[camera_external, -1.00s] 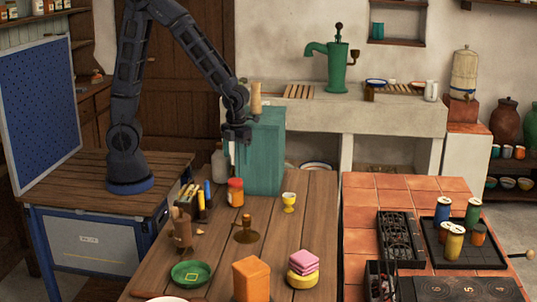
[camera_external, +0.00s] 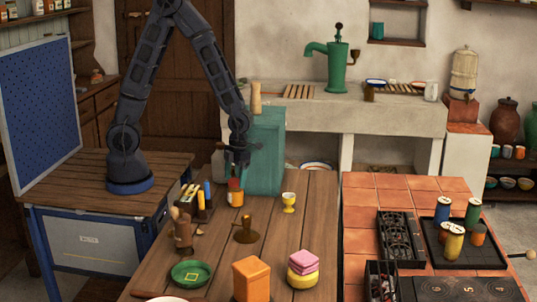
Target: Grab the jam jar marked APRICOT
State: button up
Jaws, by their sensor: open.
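A small orange jar with a red lid and a pale label (camera_external: 235,198) stands upright on the wooden table, in front of the teal box. Its label is too small to read, so I cannot tell whether it says APRICOT. My gripper (camera_external: 236,178) is open, pointing down, with its fingers at the height of the jar's lid. The fingers partly hide the lid. Whether they touch it I cannot tell.
A teal box (camera_external: 264,152) stands close behind the jar.

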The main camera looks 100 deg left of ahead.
aim_at(236, 192)
jog(key=shift+d+f, duration=0.2)
jog(key=shift+f, duration=1.9)
jog(key=shift+c, duration=0.2)
jog(key=c, duration=1.3)
jog(key=shift+r, duration=0.15)
